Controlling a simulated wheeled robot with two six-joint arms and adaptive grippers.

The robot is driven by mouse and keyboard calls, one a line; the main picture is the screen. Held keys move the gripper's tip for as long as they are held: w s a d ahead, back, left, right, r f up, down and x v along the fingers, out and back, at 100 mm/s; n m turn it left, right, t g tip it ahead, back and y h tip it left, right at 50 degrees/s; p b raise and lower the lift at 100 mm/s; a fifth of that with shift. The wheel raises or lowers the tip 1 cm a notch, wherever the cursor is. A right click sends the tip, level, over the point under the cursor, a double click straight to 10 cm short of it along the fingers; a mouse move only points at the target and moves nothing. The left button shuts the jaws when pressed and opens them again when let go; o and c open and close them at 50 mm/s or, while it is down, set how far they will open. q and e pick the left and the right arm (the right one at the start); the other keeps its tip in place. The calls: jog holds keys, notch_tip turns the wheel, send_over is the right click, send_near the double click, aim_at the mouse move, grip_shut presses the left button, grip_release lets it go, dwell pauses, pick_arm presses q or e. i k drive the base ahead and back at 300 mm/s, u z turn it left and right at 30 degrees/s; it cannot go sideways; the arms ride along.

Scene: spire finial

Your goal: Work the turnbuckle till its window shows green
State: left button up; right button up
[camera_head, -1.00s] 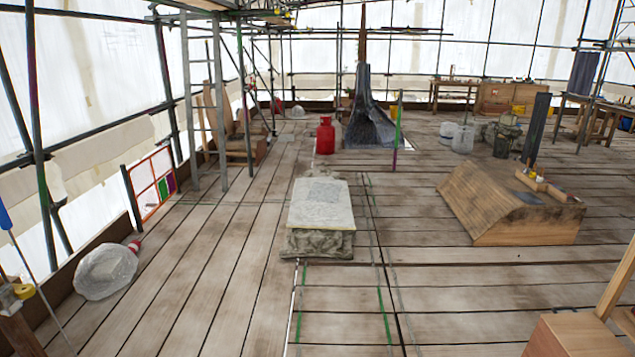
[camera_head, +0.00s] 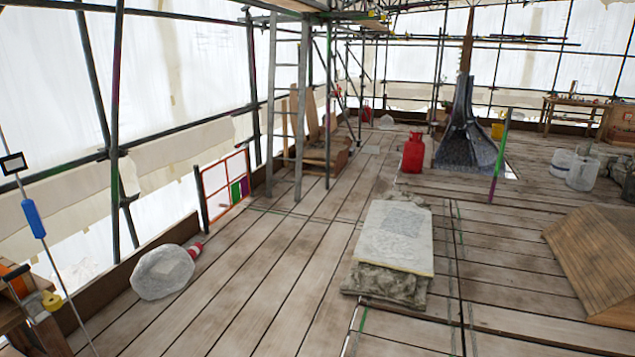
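A thin slanting rod or wire stands at the left edge. It carries a blue sleeve (camera_head: 34,218), which looks like the turnbuckle's body. Above it is a small black-framed window (camera_head: 13,163) with a pale face; I see no green in it. A yellow round piece (camera_head: 52,301) shows lower down near the rod. Neither of my grippers is in view, and nothing is seen touching the rod.
A wooden bench (camera_head: 22,325) with orange items is at the lower left. A wrapped bundle (camera_head: 163,272) lies by the edge board. A carved stone slab (camera_head: 396,240) and a wooden roof-shaped block (camera_head: 600,255) stand right. Plank floor between bundle and slab is clear.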

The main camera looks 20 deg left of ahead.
aim_at(30, 212)
jog(key=u, duration=0.65)
jog(key=i, duration=0.8)
jog(key=u, duration=1.35)
jog(key=i, duration=0.55)
jog(key=u, duration=0.2)
jog(key=k, duration=0.85)
jog(key=z, duration=1.3)
jog(key=i, duration=2)
jog(key=u, duration=0.2)
jog(key=i, duration=1.35)
jog(key=u, duration=0.8)
jog(key=i, duration=0.95)
jog(key=u, duration=0.9)
